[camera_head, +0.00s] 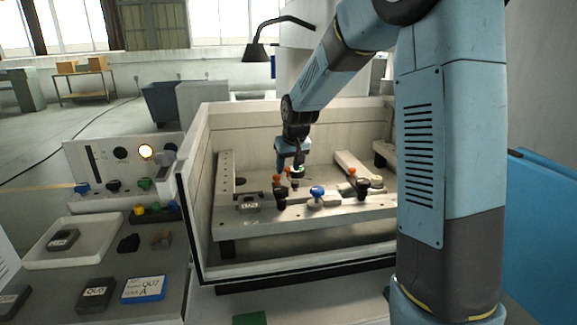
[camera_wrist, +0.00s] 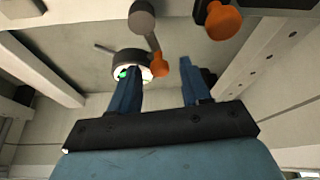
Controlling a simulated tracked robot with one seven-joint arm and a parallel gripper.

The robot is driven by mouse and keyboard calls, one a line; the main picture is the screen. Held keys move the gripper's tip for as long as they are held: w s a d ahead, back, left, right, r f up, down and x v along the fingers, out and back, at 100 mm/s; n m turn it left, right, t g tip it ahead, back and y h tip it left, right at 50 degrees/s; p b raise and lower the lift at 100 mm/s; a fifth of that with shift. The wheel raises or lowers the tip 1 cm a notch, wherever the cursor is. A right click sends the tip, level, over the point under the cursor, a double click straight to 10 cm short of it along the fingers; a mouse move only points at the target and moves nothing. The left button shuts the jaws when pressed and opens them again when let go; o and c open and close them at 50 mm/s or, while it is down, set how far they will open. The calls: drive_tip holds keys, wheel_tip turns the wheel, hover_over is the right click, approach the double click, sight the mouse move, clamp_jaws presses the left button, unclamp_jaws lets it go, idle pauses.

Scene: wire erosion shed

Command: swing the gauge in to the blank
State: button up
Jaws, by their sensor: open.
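My gripper (camera_head: 292,164) is over the fixture table inside the open machine tank, pointing down, its jaws apart. In the wrist view its two blue fingers (camera_wrist: 158,88) are spread with nothing seen clamped between them. What looks like the gauge is a thin grey arm with a round grey head (camera_wrist: 142,18) and an orange end (camera_wrist: 159,65); the orange end shows ahead of the gap between the fingers. A dark round piece with a pale ring and green light (camera_wrist: 130,56) is beside it, partly behind the left finger. A labelled grey block (camera_head: 248,203), possibly the blank, lies on the table's front rail.
Orange-knobbed clamps (camera_head: 278,189) (camera_head: 352,172) and a blue-knobbed clamp (camera_head: 317,193) stand on the rails nearby. A control panel (camera_head: 118,165), a white tray (camera_head: 78,245) and labelled blocks (camera_head: 95,294) are at left.

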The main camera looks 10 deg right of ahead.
drive_tip(key=shift+f, duration=0.1)
drive_tip(key=shift+c, duration=0.2)
clamp_jaws()
idle(0.5)
